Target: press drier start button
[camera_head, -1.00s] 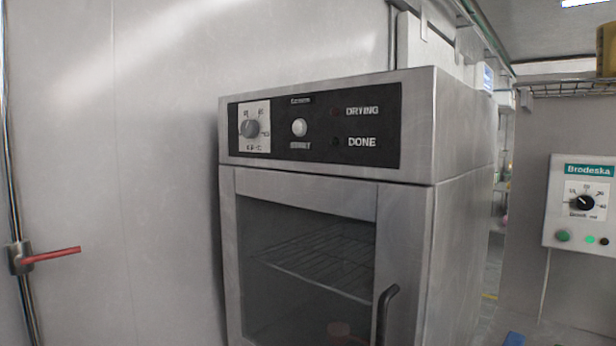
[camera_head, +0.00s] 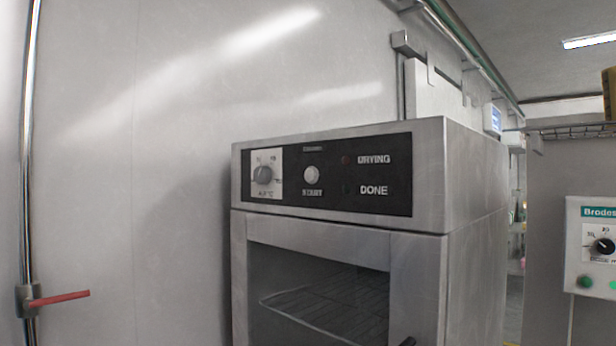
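The drier (camera_head: 345,225) is a grey metal cabinet with a glass door, standing in the middle of the head view. Its black control panel (camera_head: 326,175) runs along the top front. The start button (camera_head: 311,175) is a round, pale button above the word START. A temperature knob (camera_head: 263,174) sits to its left. The DRYING and DONE labels, with small dark indicators, are to its right. The door looks shut, with a wire rack visible behind the glass. Neither of my grippers is in view.
A pale wall (camera_head: 130,150) fills the left side, with a metal pipe and a red-handled valve (camera_head: 58,299). A Brodeska control box (camera_head: 595,245) with a knob and a green button is at the right edge. A wire shelf (camera_head: 575,131) is above it.

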